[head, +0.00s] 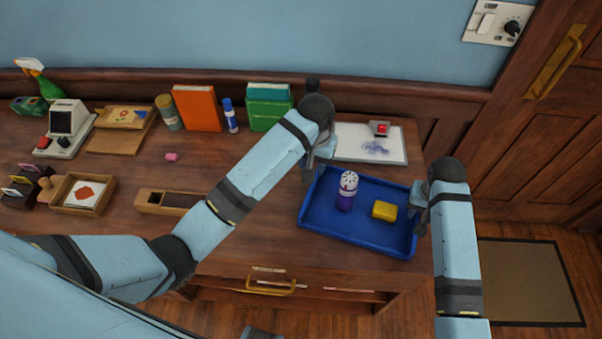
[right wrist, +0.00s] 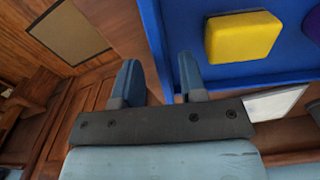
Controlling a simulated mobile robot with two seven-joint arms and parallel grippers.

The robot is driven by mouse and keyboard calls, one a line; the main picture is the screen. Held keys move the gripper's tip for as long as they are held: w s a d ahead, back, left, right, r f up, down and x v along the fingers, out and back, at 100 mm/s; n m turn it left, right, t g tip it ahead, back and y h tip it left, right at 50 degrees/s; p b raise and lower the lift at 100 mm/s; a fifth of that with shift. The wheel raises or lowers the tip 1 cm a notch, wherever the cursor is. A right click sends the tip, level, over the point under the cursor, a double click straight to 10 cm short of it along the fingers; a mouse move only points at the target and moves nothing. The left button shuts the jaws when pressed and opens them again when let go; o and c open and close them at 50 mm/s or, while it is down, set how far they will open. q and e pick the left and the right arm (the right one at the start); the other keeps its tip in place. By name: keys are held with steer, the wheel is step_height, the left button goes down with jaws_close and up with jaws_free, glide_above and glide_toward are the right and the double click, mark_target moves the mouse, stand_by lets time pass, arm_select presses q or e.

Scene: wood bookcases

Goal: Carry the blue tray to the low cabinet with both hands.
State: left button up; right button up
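The blue tray (head: 345,238) lies on the right part of the wooden desk and holds a white-and-purple bottle (head: 347,190) and a yellow block (head: 384,210). My left gripper (head: 308,172) is at the tray's upper left corner; whether its fingers are closed is not clear. My right gripper (head: 421,222) is at the tray's right side. In the right wrist view, its two fingers (right wrist: 158,82) are apart, with the tray's rim (right wrist: 153,35) running between them. The yellow block (right wrist: 242,38) shows inside the tray there. No low cabinet can be made out.
A white board (head: 350,143) with a red-topped item (head: 380,129) lies behind the tray. Books (head: 197,108), bottles and small boxes stand along the desk's left and back. A door (head: 545,130) and floor mat (head: 530,282) are at the right.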

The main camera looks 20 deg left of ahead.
step_height(320, 180, up, 8)
steer(key=shift+f, duration=0.25)
stand_by(0.4)
